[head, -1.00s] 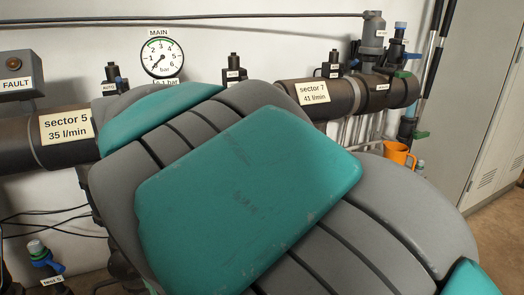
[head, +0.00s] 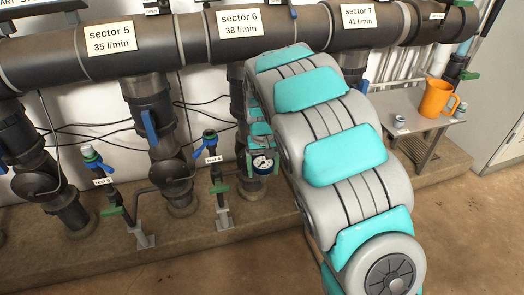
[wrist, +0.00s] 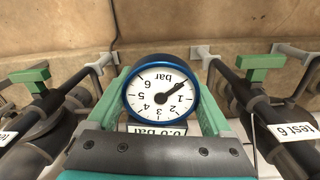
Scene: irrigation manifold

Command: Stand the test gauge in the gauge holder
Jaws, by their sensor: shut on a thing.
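The test gauge (head: 263,163) is a round white dial with a blue rim. In the wrist view the gauge (wrist: 162,98) appears upside down, with a label partly showing under it reading 0.0 bar. My gripper (head: 262,156) is shut on it; in the wrist view the green fingers of my gripper (wrist: 163,90) flank the dial. The gauge is held in front of the pipes, right of the test 6 stub (head: 213,170). I cannot make out the gauge holder for certain; a small ringed object (head: 399,121) sits on the side table (head: 405,103).
The test 5 stub (head: 100,175) stands at left. Large pipes (head: 170,48) run across the back. My arm covers the middle right. The floor at front is clear.

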